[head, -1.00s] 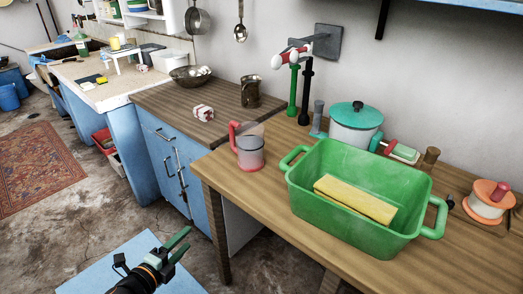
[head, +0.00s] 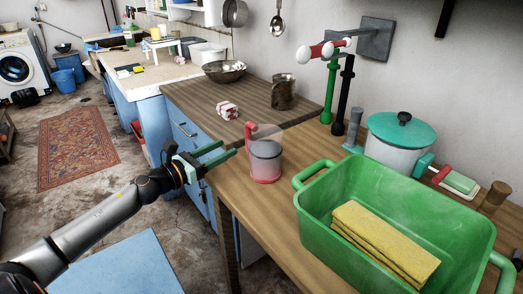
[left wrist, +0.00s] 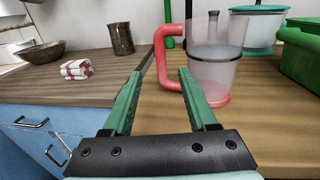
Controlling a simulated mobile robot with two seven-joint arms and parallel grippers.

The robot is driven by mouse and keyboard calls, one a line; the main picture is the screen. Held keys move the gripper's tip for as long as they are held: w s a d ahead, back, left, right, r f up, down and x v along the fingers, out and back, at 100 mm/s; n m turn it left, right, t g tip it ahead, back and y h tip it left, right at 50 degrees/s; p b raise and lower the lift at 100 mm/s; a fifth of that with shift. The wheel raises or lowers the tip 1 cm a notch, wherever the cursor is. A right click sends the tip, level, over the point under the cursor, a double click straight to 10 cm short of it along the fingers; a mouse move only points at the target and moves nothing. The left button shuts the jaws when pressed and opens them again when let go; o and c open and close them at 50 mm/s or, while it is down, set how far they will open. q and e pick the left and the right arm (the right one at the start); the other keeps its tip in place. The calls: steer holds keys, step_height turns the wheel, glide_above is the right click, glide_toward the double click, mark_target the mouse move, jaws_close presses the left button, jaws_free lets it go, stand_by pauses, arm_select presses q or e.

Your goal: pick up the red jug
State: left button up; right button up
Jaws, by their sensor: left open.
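The red jug (head: 266,158) has a clear body with a red handle and red base. It stands upright on the wooden table (head: 259,206), near its left edge, with the handle on its left side. My left gripper (head: 226,153) is open, with green fingers pointing at the handle from the left. In the left wrist view the jug (left wrist: 212,68) stands just beyond the fingers (left wrist: 160,85). Its red handle (left wrist: 162,58) shows between and beyond the fingertips, apart from them as far as I can tell. My right gripper is out of view.
A green tub (head: 398,221) with yellow sponges (head: 385,243) stands right of the jug. A white pot with a teal lid (head: 400,135) stands behind it.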

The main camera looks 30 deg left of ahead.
mark_target(246, 139)
arm_select(q)
steer(key=shift+p+x, duration=0.3)
steer(key=shift+x, duration=4.6)
steer(key=shift+f, duration=0.1)
jaws_close()
